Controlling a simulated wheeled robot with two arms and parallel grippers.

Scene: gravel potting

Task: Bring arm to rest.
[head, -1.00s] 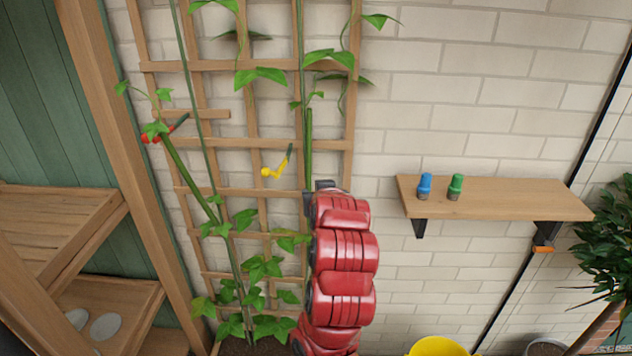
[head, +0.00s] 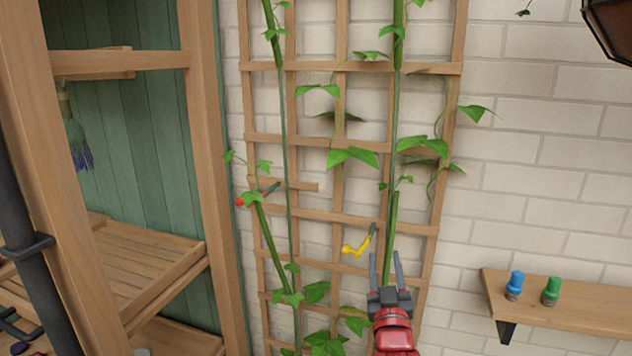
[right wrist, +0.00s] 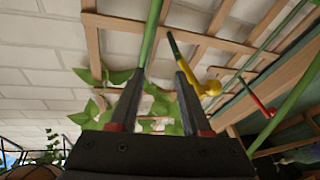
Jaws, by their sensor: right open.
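My right gripper (head: 386,268) is open, pointing up in front of the wooden trellis (head: 340,143), at the lower end of its right side. A thick green stem (head: 391,225) rises behind the fingertips; I cannot tell whether it stands between them. In the right wrist view both fingers (right wrist: 160,80) are apart, with the stem (right wrist: 151,40) near the left one. A yellow hooked piece with a dark end (head: 354,249) is just left of the fingers at the trellis. My left gripper is not seen.
A red-tipped piece (head: 240,202) is at the trellis's left side. A wooden shelf (head: 580,315) at right bears a blue bottle (head: 515,286) and a green bottle (head: 551,291). A wooden rack (head: 215,180) stands at left. The brick wall beside the trellis is bare.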

